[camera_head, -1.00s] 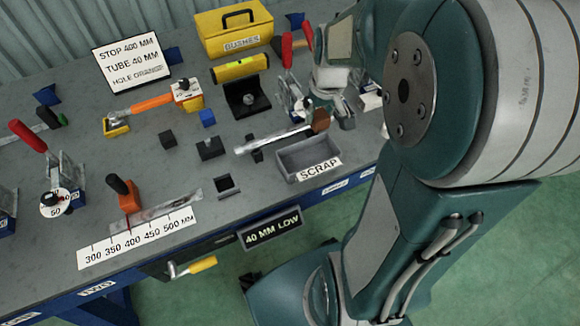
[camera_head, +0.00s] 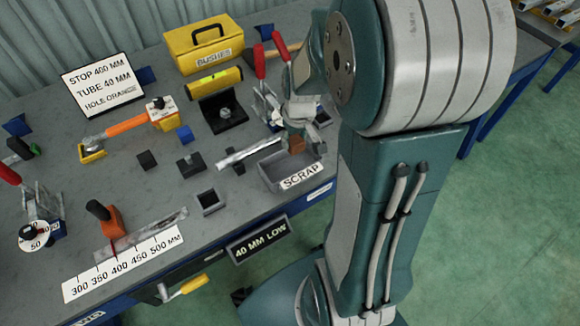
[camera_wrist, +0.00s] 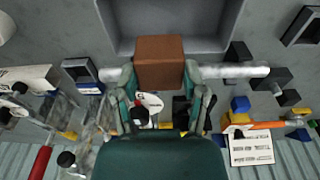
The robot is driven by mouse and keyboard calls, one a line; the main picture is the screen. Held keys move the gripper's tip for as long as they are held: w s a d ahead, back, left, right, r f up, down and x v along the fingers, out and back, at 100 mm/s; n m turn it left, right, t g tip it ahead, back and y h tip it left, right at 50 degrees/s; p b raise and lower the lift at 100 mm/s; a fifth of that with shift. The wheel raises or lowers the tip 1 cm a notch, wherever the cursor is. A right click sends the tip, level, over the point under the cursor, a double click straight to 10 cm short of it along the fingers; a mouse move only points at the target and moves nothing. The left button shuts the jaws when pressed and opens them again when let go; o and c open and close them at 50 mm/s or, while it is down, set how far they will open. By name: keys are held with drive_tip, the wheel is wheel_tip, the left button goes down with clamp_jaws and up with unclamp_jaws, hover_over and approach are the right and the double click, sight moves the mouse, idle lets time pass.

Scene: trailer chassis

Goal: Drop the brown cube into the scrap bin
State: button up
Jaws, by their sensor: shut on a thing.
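The brown cube (camera_head: 296,145) is between the fingers of my gripper (camera_head: 296,128), which is shut on it. In the wrist view, the brown cube (camera_wrist: 159,60) sits between the two fingertips (camera_wrist: 159,75). The grey open-topped scrap bin (camera_head: 267,175) has a white SCRAP label on its front. In the head view the cube overlaps the back part of the bin's opening; its exact height above the bin cannot be told. In the wrist view, the bin (camera_wrist: 115,35) lies behind the cube, which overlaps its rim. My arm hides part of the bin's right side.
A silver tube (camera_head: 245,153) lies close behind the bin. Red-handled clamps (camera_head: 262,75) stand behind my gripper. A small dark open box (camera_head: 209,202) and dark blocks (camera_head: 190,165) are left of the bin. A yellow BUSHES box (camera_head: 203,48) stands at the back.

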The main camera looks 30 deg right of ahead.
drive_tip(key=o, duration=1.1)
drive_tip(key=shift+d, duration=0.4)
drive_tip(key=shift+o, duration=0.6)
drive_tip(key=shift+d, duration=0.3)
drive_tip(key=shift+a+r, duration=0.15)
drive_tip(key=shift+a, duration=0.6)
wheel_tip(320, 180, up, 12)
drive_tip(key=s, duration=0.1)
drive_tip(key=shift+s+f, duration=0.15)
drive_tip(key=shift+f, duration=0.05)
drive_tip(key=shift+d, duration=0.3)
drive_tip(key=s+a+r+t, duration=0.4)
drive_tip(key=s+a+r, duration=0.1)
drive_tip(key=s+a, duration=0.5)
drive_tip(key=shift+s+a+r, duration=0.35)
drive_tip(key=shift+s+a, duration=0.05)
drive_tip(key=shift+s, duration=0.25)
